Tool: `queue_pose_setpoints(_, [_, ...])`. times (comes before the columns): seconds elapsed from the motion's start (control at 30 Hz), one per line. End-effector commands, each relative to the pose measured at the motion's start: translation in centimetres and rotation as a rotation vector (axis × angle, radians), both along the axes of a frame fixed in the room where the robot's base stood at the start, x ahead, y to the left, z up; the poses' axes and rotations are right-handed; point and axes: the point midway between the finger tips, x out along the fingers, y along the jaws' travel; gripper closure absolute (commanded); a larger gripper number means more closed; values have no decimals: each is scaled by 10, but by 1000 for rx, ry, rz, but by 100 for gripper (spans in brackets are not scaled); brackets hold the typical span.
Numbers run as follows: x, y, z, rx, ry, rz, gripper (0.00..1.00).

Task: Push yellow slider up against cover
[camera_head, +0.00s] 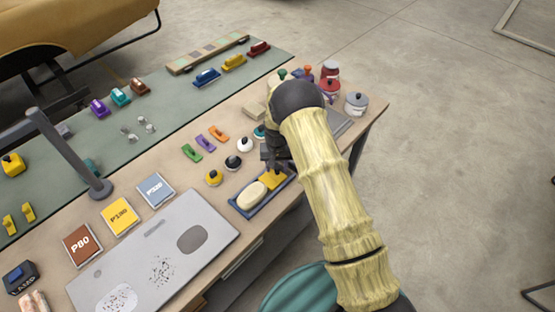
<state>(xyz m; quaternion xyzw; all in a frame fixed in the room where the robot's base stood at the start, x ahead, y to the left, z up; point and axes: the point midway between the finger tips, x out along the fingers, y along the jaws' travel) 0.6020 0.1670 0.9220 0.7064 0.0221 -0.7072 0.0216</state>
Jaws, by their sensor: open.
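My gripper (276,164) points down at the right end of a small blue tray (242,208) near the table's front edge. Its jaws are small and partly hidden by my arm; they are open. A yellow piece (273,181) lies in the tray right below the gripper, beside a cream oval pad (251,195). I cannot tell whether the jaws touch it. Another yellow block with a dark base (233,63) stands on the green mat at the back, between a blue block (207,77) and a red one (258,49). I cannot tell which piece is the slider or cover.
A grey panel (193,208) with a dark oval lies on the table at the front left. Sanding blocks (119,217) and small coloured knobs (232,162) stand left of the tray. A dark post (72,158) rises at left. Pots (356,103) stand at the far right corner.

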Motion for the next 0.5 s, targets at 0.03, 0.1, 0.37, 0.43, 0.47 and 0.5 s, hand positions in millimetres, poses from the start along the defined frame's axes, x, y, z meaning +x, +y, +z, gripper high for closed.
queue_pose_setpoints(0.03, [0, 0, 2, 0, -1, -1, 55])
queue_pose_setpoints(0.1, [1, -1, 6, 0, -2, -1, 55])
queue_pose_setpoints(0.37, [2, -2, 40, 0, -5, -3, 55])
queue_pose_setpoints(0.43, [2, -2, 52, 0, -5, -4, 55])
queue_pose_setpoints(0.47, [1, -2, 57, 0, -4, -5, 55])
queue_pose_setpoints(0.5, [1, -2, 64, 1, -5, -5, 55])
